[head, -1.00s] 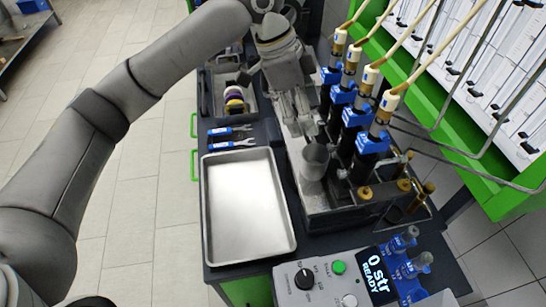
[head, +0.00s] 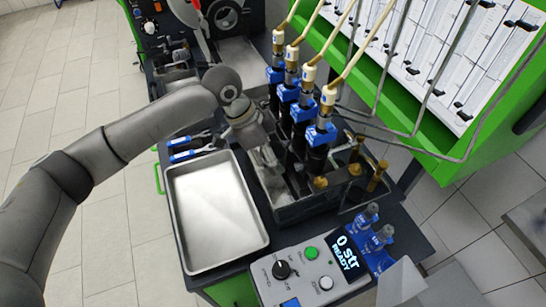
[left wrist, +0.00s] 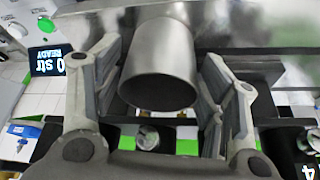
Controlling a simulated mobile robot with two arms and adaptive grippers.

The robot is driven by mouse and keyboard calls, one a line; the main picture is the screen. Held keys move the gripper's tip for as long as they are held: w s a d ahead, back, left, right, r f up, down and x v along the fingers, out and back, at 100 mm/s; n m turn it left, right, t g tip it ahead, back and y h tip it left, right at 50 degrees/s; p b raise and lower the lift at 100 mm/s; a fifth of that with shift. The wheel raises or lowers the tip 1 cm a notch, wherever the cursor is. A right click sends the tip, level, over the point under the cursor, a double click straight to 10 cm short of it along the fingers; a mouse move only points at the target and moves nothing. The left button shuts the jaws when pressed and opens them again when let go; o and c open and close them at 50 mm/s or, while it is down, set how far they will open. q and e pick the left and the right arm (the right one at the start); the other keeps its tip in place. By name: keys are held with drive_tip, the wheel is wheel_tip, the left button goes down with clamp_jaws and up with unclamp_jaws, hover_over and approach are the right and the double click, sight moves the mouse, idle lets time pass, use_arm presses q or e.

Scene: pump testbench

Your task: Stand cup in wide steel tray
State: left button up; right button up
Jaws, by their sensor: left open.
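The steel cup (left wrist: 158,75) is a plain grey cylinder in the left wrist view, its round mouth facing the camera. My left gripper (head: 268,172) is open, and in the left wrist view its two fingers stand on either side of the cup, with gaps showing. In the head view the gripper is over the near left part of the pump bench, and the cup is mostly hidden or cannot be told apart there. The wide steel tray (head: 214,212) lies empty to the left of the gripper. My right gripper is not in view.
Blue-handled wrenches (head: 190,148) lie just behind the tray. A row of blue-collared injectors (head: 302,105) with pipes stands right of the gripper. The control box (head: 308,272) with its display is in front. Blue-labelled bottles (head: 375,240) stand beside it.

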use_arm(q)
drive_tip(key=shift+x, duration=0.9)
drive_tip(key=shift+c, duration=0.3)
drive_tip(key=c, duration=0.9)
drive_tip(key=shift+o, duration=0.2)
drive_tip(key=shift+r, duration=0.15)
